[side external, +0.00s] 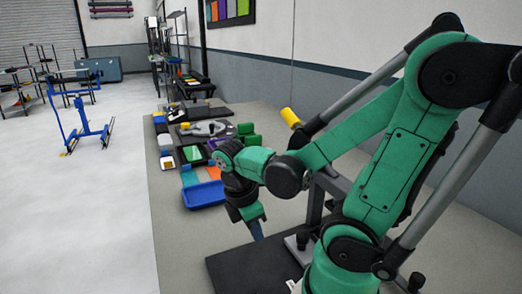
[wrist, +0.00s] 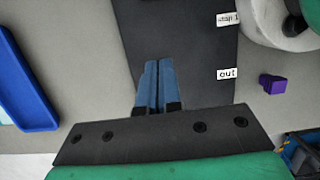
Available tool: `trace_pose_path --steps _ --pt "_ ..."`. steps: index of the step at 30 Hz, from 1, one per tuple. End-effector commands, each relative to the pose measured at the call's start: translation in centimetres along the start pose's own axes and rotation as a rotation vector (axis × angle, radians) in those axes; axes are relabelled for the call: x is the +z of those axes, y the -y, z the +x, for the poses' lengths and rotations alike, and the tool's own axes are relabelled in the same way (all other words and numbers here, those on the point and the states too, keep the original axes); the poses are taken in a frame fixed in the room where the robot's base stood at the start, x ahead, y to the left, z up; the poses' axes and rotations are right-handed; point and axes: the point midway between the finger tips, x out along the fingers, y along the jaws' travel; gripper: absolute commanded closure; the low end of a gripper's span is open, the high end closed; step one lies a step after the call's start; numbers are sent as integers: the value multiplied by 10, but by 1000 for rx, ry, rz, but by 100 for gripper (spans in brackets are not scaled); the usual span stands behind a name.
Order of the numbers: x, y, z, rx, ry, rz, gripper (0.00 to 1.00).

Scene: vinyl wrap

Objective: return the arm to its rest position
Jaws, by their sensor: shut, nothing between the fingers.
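My gripper (side external: 256,230) hangs from my green arm and points down over the near part of the bench, close to the dark base plate. In the wrist view its two blue fingers (wrist: 155,85) lie together, shut, with nothing between them. Below the fingers is a dark mat (wrist: 185,40) with white labels; one reads "out" (wrist: 227,73). The gripper is apart from the objects on the bench.
A blue tray (side external: 204,195) lies left of my gripper. Tools and coloured pieces crowd the bench (side external: 175,235) farther back. In the wrist view a purple block (wrist: 272,84) sits right of the mat. The bench front is mostly bare.

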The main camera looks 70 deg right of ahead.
Motion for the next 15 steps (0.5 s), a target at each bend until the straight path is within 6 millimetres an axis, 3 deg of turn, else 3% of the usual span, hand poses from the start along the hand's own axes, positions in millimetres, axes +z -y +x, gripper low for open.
trace_pose_path --steps 9,15 --pt "0 0 -37 0 0 -1 100" --pt "-1 0 -49 3 -3 2 100"
